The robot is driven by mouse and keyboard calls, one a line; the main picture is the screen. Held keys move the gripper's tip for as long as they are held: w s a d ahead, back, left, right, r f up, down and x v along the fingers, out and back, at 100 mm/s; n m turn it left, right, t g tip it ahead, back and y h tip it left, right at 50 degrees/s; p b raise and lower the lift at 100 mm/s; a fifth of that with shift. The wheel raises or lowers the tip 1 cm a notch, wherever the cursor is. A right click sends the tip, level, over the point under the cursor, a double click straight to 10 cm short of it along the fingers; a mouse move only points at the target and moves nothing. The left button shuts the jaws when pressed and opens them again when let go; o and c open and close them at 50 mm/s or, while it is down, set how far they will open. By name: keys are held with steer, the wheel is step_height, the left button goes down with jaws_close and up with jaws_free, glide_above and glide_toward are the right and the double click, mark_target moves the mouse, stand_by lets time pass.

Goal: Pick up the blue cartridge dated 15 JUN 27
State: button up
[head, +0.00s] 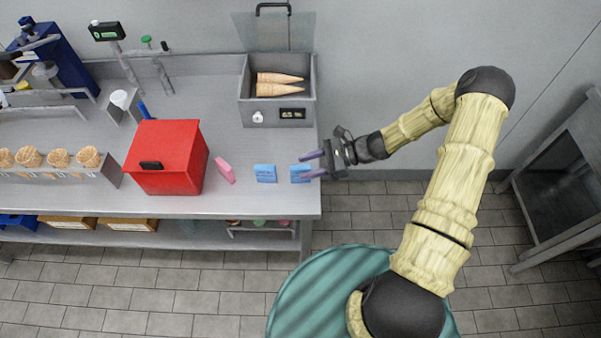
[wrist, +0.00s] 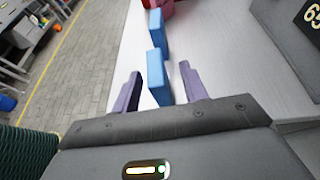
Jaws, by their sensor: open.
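Two blue cartridges stand near the right end of the steel counter. The right blue cartridge (head: 300,173) is between or just ahead of my gripper's fingers; it also shows in the wrist view (wrist: 158,77). The left blue cartridge (head: 265,173) stands a little further left and shows beyond the first in the wrist view (wrist: 157,33). Their printed dates are too small to read. My gripper (head: 312,165) is open, with purple fingers on either side of the right cartridge's near end in the wrist view (wrist: 162,88). I cannot tell if they touch it.
A pink cartridge (head: 225,170) stands left of the blue ones, beside a red box (head: 168,157). Behind is a grey metal bin (head: 277,112) holding cones. The counter's right edge (head: 319,200) lies close to my gripper. Bare counter lies between the cartridges and the bin.

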mark_target(295, 172)
steer(key=p+x, duration=0.1)
steer(key=x, duration=0.4)
steer(key=shift+s+d+f+p, duration=0.1)
steer(key=shift+s+f+p, duration=0.15)
steer(key=shift+p, duration=0.1)
steer(key=shift+d, duration=0.1)
steer(key=shift+c, duration=1.3)
jaws_close()
